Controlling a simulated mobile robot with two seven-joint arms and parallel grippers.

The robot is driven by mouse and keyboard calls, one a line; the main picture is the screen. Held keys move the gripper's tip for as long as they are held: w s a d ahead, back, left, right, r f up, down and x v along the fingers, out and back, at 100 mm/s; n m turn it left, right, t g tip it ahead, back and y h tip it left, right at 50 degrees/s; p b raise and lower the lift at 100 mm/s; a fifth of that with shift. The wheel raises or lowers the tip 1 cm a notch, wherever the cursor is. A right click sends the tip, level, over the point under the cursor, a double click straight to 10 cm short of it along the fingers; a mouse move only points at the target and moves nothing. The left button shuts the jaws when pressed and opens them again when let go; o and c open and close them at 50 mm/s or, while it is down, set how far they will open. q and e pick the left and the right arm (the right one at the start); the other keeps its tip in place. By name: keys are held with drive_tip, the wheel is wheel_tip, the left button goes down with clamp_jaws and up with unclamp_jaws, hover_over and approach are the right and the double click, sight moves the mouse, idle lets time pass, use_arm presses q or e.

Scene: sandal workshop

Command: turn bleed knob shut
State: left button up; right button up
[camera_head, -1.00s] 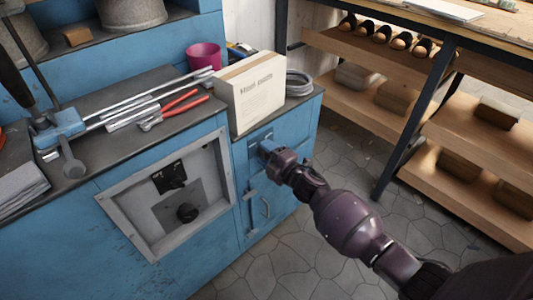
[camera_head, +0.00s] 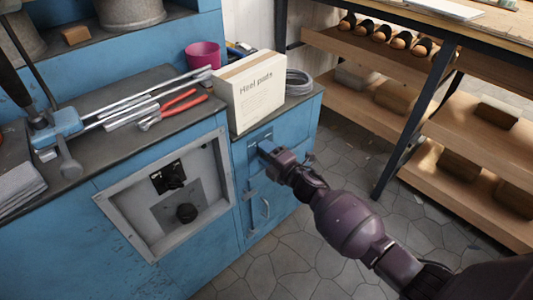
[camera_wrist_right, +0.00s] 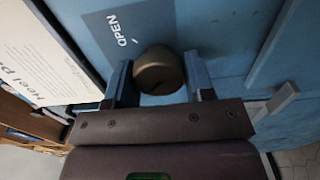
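The bleed knob (camera_wrist_right: 160,72) is a round brownish knob on the blue cabinet front. It shows in the right wrist view beside a dark plate marked OPEN (camera_wrist_right: 128,28). My right gripper (camera_wrist_right: 160,80) has one finger on each side of the knob, spread about the knob's width. I cannot tell whether both fingers press on it. In the head view my right gripper (camera_head: 264,151) is at the blue cabinet front, below the white box, and hides the knob. My left gripper is not in view.
A white box (camera_head: 252,95) stands on the bench edge just above my right gripper. A cabinet handle (camera_head: 265,208) is below it. Shelves (camera_head: 345,95) stand right; the floor (camera_head: 330,270) between is clear.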

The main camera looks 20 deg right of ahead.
drive_tip(key=o, duration=0.4)
use_arm(q)
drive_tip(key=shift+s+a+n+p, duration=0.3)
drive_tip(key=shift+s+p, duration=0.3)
drive_tip(key=shift+p, duration=0.5)
use_arm(e)
drive_tip(key=shift+v, duration=5.4)
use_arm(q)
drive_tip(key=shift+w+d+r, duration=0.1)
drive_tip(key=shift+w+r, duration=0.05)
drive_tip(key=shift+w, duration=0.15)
